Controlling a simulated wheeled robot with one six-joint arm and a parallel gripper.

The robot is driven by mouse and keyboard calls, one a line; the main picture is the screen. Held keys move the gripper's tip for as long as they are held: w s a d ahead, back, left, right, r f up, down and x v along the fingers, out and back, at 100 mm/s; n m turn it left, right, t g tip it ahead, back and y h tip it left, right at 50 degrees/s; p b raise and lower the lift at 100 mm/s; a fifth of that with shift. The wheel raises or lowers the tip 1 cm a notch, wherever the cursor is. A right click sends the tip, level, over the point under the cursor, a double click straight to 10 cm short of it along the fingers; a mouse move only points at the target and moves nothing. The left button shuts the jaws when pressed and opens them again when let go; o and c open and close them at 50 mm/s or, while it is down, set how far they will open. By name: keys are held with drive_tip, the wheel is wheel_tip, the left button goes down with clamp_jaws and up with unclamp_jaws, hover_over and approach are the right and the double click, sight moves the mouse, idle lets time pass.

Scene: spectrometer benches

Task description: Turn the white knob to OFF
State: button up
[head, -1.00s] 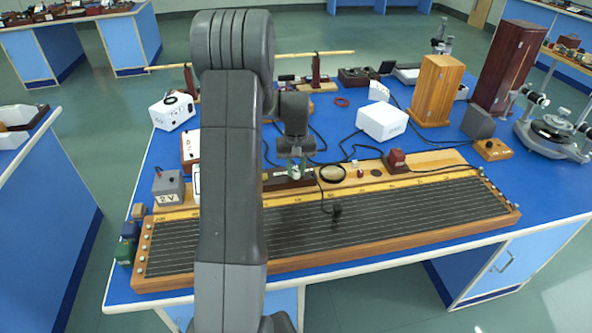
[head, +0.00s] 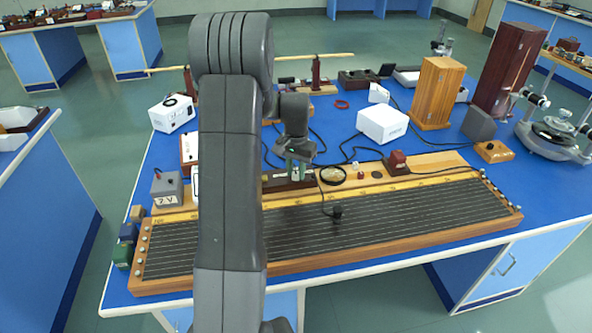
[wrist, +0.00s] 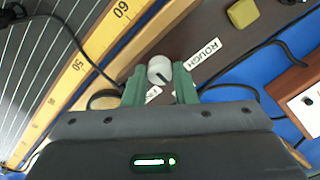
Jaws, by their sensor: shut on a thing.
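The white knob (wrist: 159,68) sits on a dark brown box (wrist: 212,22) in the wrist view. My gripper (wrist: 160,85) has its green fingers on either side of the knob, shut on it. A dark mark shows on the knob's near face. A label reading ROUGH (wrist: 203,54) is right of the knob. Another small label shows between the fingers, partly hidden and not readable. In the head view my gripper (head: 298,170) is down at the dark box (head: 275,183) behind the long wire board, and the knob is largely hidden there.
The wire board (head: 340,225) with its wooden scale fills the bench front. A round black-rimmed lens (head: 333,175) and a dark red block (head: 397,160) stand right of the gripper. Black cables lie close by. A white box (head: 382,124) is behind.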

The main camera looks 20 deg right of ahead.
sight(296, 173)
idle(0.3)
drive_tip(key=o, duration=1)
drive_tip(key=shift+r, duration=0.15)
wheel_tip(296, 173, up, 14)
drive_tip(key=shift+f+b, duration=0.2)
drive_tip(key=shift+b, duration=0.2)
drive_tip(key=shift+f, duration=0.15)
wheel_tip(296, 173, down, 14)
drive_tip(key=shift+r+p, duration=0.2)
drive_tip(key=shift+p, duration=0.2)
drive_tip(key=shift+r, duration=0.1)
